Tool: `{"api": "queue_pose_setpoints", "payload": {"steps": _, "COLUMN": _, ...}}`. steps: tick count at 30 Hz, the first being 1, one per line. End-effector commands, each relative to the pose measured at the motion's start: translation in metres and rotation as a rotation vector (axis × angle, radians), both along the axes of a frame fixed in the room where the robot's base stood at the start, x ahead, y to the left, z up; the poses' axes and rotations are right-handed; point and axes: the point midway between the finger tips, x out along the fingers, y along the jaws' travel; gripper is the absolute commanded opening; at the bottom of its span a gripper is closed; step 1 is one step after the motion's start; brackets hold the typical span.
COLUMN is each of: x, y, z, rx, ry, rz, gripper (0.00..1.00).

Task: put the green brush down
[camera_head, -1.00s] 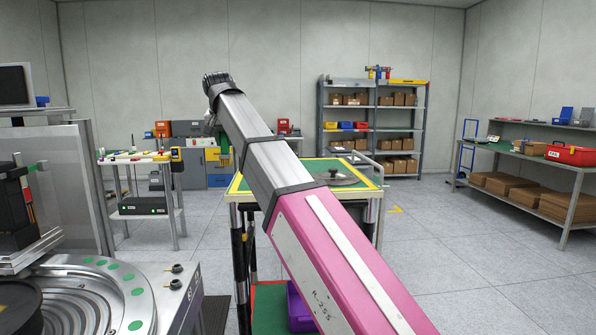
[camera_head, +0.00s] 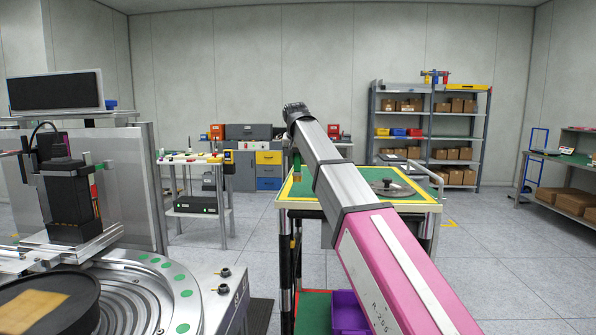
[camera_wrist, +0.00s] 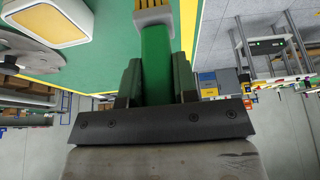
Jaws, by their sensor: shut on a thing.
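My gripper (camera_wrist: 156,72) is shut on the green brush (camera_wrist: 156,50), whose handle stands between the two dark fingers in the wrist view. Its yellow bristles (camera_wrist: 152,12) point away from the gripper. In the head view the brush (camera_head: 297,160) hangs below the end of my arm, in front of the table's left part. The table (camera_head: 298,187) has a green top with a yellow border. I cannot tell whether the bristles touch the top. My arm hides most of the gripper in the head view.
A round metal disc (camera_head: 393,188) lies on the table's right part. A white and yellow block (camera_wrist: 45,24) lies on the green surface in the wrist view. A purple bin (camera_head: 347,312) stands below. A round machine (camera_head: 160,290) is at the near left. Floor is free at right.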

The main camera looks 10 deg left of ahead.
Motion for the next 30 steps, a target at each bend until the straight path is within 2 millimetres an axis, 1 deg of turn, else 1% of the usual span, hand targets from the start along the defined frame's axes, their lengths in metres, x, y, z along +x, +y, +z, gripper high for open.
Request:
{"api": "queue_pose_setpoints", "payload": {"steps": 4, "x": 0.0, "y": -0.001, "z": -0.011, "rx": 0.0, "ry": 0.0, "rz": 0.0, "gripper": 0.0}}
{"api": "queue_pose_setpoints", "payload": {"steps": 9, "x": -0.001, "y": -0.001, "z": -0.034, "rx": 0.0, "ry": 0.001, "rz": 0.001, "gripper": 0.0}}
{"api": "queue_pose_setpoints", "payload": {"steps": 11, "x": 0.0, "y": -0.001, "z": -0.04, "rx": 0.0, "ry": 0.0, "rz": 0.001, "gripper": 0.0}}
{"api": "queue_pose_setpoints", "payload": {"steps": 21, "x": 0.0, "y": 0.0, "z": -0.042, "rx": 0.0, "ry": 0.0, "rz": 0.0, "gripper": 0.0}}
{"api": "queue_pose_setpoints", "payload": {"steps": 22, "x": 0.0, "y": 0.0, "z": -0.042, "rx": 0.0, "ry": 0.0, "rz": 0.0, "gripper": 0.34}}
{"api": "queue_pose_setpoints", "payload": {"steps": 24, "x": 0.0, "y": 0.0, "z": -0.042, "rx": 0.0, "ry": 0.0, "rz": 0.0, "gripper": 0.53}}
{"api": "queue_pose_setpoints", "payload": {"steps": 30, "x": 0.0, "y": 0.0, "z": -0.042, "rx": 0.0, "ry": 0.0, "rz": 0.0, "gripper": 0.53}}
